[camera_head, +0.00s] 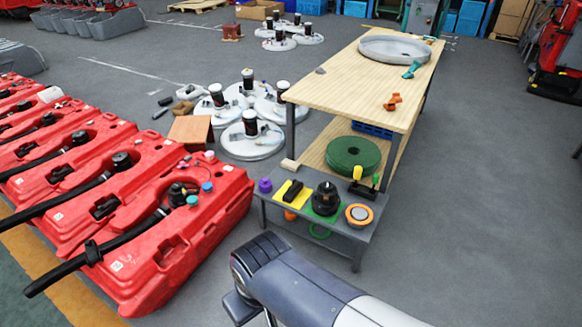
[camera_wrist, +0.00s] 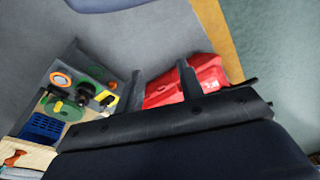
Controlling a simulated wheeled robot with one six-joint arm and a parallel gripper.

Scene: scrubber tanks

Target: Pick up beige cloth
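No beige cloth can be told for certain. A small pale beige item (camera_head: 190,91) lies on the floor beside the white discs in the head view, too small to identify. A whitish item (camera_head: 50,94) sits on a red tank at the left. My gripper (camera_wrist: 160,78) shows in the wrist view with its two dark fingers apart and nothing seen between them. It is well away from both items. In the head view my arm fills the bottom middle, and the fingers cannot be made out.
Red tanks (camera_head: 150,215) line the left. A wooden-topped workbench (camera_head: 350,85) stands right of centre, with a low grey side shelf (camera_head: 335,228) holding a black part and coloured pieces. White round discs (camera_head: 250,140) lie on the floor between.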

